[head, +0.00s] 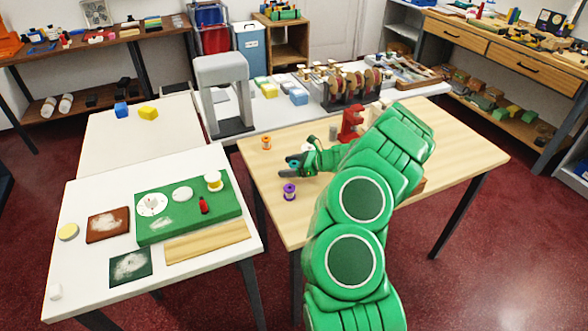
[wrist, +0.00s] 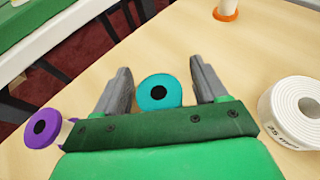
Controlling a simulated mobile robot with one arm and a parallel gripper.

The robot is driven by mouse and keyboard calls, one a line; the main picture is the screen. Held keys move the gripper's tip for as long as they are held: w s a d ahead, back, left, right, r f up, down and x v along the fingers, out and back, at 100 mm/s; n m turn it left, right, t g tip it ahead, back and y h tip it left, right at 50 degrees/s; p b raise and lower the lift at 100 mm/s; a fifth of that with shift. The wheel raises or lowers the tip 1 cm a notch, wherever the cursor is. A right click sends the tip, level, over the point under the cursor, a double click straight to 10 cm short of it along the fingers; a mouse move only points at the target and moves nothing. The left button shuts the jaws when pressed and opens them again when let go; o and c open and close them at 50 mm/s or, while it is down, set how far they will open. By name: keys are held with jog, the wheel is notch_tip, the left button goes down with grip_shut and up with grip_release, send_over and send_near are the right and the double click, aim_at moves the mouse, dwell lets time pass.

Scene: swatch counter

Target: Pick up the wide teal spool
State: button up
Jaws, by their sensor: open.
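The teal spool (wrist: 158,91) stands upright on the wooden table between the two grey fingers of my gripper (wrist: 159,66) in the wrist view. The gripper is open, with a gap showing between the spool and each finger. The green palm edge hides the spool's near lower part. In the head view only a bit of the teal spool (head: 293,163) shows at my gripper (head: 289,171); the gripper and arm cover much of it.
A purple spool (wrist: 42,128) stands close by on the left in the wrist view. A white tape roll (wrist: 296,110) is at right, an orange spool (wrist: 227,9) farther off. In the head view, a red object (head: 350,122) stands behind my gripper.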

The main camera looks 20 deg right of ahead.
jog(key=c, duration=1)
jog(key=shift+c, duration=0.2)
jog(key=shift+r, duration=0.1)
jog(key=shift+r, duration=0.55)
notch_tip(320, 180, up, 2)
jog(key=shift+r, duration=0.15)
jog(key=s+a+r, duration=0.3)
jog(key=s+r, duration=0.6)
jog(key=s, duration=0.4)
jog(key=shift+s+a+r, duration=0.15)
jog(key=shift+s+r, duration=0.1)
jog(key=shift+s, duration=0.05)
